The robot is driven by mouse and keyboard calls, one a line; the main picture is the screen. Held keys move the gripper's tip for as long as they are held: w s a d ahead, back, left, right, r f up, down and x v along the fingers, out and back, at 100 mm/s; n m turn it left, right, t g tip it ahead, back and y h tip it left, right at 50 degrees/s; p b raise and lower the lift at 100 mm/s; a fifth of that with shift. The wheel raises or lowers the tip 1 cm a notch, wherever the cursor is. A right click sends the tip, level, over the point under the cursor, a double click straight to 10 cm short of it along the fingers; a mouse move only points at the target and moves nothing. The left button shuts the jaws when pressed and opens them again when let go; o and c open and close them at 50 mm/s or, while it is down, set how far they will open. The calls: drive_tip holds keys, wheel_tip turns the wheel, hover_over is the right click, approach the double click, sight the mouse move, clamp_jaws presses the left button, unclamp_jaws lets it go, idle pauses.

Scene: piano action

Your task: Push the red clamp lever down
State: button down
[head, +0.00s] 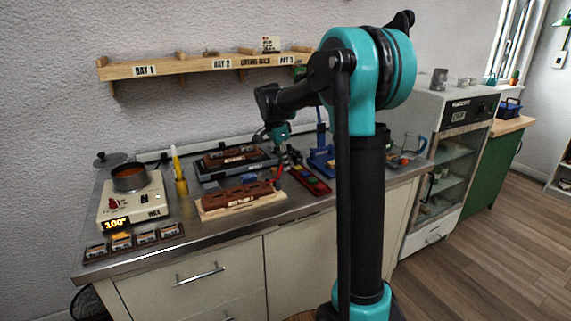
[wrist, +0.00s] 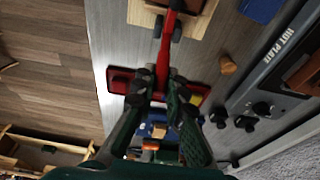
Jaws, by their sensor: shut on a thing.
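The red clamp lever (wrist: 163,55) runs up the middle of the wrist view, from between my fingers to a dark fitting near a pale wooden block. In the head view the lever (head: 279,174) looks tilted up beside the dark brown mould. My gripper (wrist: 158,88) has its two dark fingers on either side of the lever, closed on it. In the head view my gripper (head: 283,151) is small, and its fingertips are hard to make out. A red base (wrist: 197,90) lies beneath the fingers, partly hidden by them.
The brown mould on a pale wooden base (head: 240,208) stands at the counter front. A hot plate (wrist: 272,62) is to the right in the wrist view. A wax heater with a pot (head: 130,180) stands at the left. Blue items (head: 322,158) lie behind the red base.

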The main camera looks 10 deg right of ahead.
drive_tip(key=c, duration=1.6)
unclamp_jaws()
drive_tip(key=shift+o, duration=0.2)
drive_tip(key=v, duration=1.2)
drive_tip(key=s+d+f+n+t, duration=0.1)
drive_tip(key=s+f+n, duration=0.3)
drive_tip(key=s+f, duration=0.5)
drive_tip(key=s+d+f+n+t+y, duration=0.1)
drive_tip(key=s+d+f+n, duration=0.3)
drive_tip(key=s+f, duration=0.6)
drive_tip(key=s+d+f+n+t+y, duration=0.1)
drive_tip(key=s+d+f+n, duration=0.1)
drive_tip(key=s+f+n, duration=0.4)
drive_tip(key=s+f, duration=0.3)
drive_tip(key=s, duration=0.1)
drive_tip(key=shift+d+f, duration=0.2)
drive_tip(key=shift+d, duration=0.05)
